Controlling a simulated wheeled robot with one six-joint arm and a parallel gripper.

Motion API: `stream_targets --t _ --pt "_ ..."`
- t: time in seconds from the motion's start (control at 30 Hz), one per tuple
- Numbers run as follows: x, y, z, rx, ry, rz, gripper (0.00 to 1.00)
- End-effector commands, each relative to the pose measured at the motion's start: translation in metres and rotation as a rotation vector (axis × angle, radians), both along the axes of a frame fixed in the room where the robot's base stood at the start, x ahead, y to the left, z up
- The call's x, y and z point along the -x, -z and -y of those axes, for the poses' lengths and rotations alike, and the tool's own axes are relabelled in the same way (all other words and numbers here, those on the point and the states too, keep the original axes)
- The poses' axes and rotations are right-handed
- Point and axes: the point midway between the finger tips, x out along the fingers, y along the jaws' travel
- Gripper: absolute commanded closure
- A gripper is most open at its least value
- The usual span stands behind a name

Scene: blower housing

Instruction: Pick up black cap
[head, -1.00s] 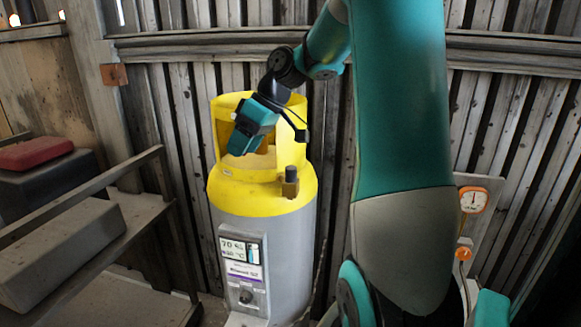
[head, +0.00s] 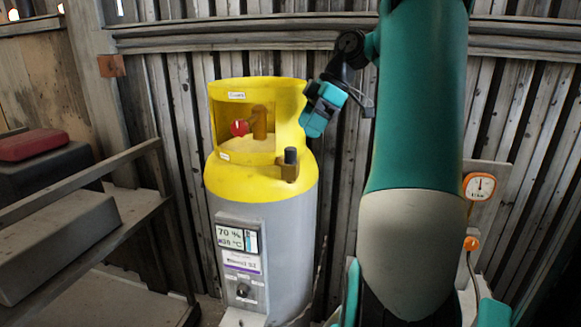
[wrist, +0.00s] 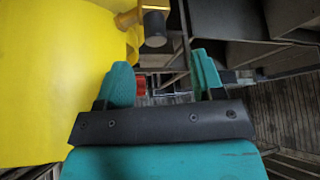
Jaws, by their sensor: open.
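The black cap (head: 290,155) sits on a brass side fitting (head: 289,173) at the shoulder of the yellow-topped grey tank. My gripper (head: 312,122) is just above and right of the cap in the head view, beside the yellow collar (head: 228,92). In the wrist view the dark cap (wrist: 155,28) on its brass stem shows at the top, beyond the two teal fingers of my gripper (wrist: 162,72). The fingers are apart with nothing between them. The cap is clear of the fingers.
The yellow collar fills the left of the wrist view, close to the left finger. A red-knobbed brass valve (head: 240,128) is inside the collar opening. A shelf (head: 100,235) with a red case (head: 35,144) stands left; a gauge (head: 479,186) hangs right.

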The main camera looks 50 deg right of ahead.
Motion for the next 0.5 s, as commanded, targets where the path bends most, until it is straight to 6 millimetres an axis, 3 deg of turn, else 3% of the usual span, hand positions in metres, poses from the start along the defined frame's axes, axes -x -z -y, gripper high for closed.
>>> stream_targets --t 0.1,0.33,0.5 --pt "-0.007 0.015 -0.007 -0.003 0.0 0.0 0.39" --pt "-0.015 0.027 -0.013 -0.003 -0.001 0.0 0.39" --pt "-0.03 0.046 -0.022 -0.004 -0.001 -0.002 0.39"
